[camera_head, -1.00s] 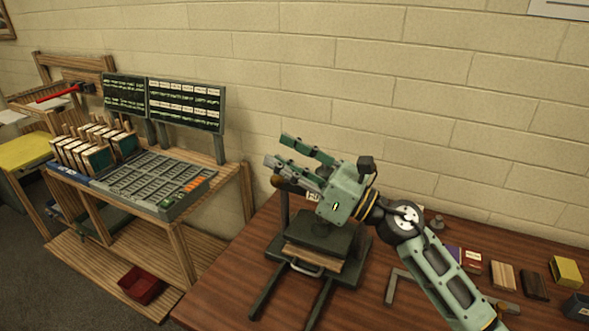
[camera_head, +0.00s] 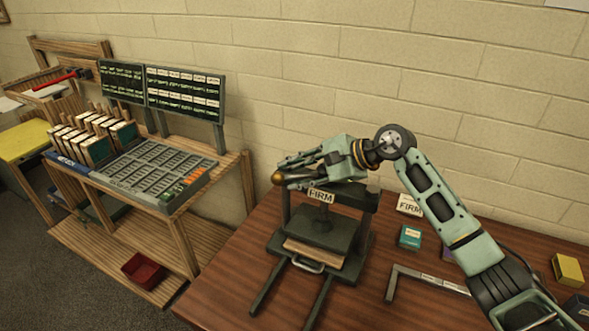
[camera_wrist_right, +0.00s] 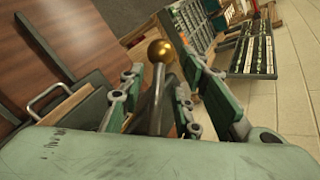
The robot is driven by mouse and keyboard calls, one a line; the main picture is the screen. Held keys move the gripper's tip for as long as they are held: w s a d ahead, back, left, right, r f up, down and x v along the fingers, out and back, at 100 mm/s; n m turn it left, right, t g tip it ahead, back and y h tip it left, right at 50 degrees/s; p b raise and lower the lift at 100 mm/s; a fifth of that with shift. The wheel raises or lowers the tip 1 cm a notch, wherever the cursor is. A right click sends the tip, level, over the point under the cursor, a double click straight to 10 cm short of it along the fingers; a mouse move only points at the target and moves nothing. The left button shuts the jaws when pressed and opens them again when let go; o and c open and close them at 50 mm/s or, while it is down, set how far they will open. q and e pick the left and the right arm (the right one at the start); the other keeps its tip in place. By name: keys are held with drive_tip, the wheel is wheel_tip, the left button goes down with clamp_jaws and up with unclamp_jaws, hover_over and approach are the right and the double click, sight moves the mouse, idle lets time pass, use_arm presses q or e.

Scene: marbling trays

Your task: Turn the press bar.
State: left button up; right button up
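The press (camera_head: 325,225) stands on the brown table, a dark frame with a FIRM label on its top beam. Its press bar ends in a brass ball, and the ball (camera_head: 278,178) shows at the left of the press top in the head view. My right gripper (camera_head: 290,168) is at the bar, just behind and above the ball. In the right wrist view the bar (camera_wrist_right: 156,92) runs between my open fingers, with gaps visible beside it, and the ball lies beyond the fingertips. The gripper hides most of the bar in the head view. My left gripper is not in view.
A second FIRM card (camera_head: 409,204), a teal box (camera_head: 410,237), an L-shaped metal piece (camera_head: 425,279) and a yellow block (camera_head: 567,269) are right of the press. A wooden stand with a type tray (camera_head: 160,172) is at left. The brick wall is close behind.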

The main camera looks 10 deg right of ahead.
drive_tip(key=shift+w+a+f, duration=0.15)
drive_tip(key=shift+a+f, duration=0.15)
drive_tip(key=shift+a, duration=0.1)
drive_tip(key=shift+c, duration=0.3)
clamp_jaws()
drive_tip(key=shift+f, duration=0.1)
drive_tip(key=shift+f, duration=0.1)
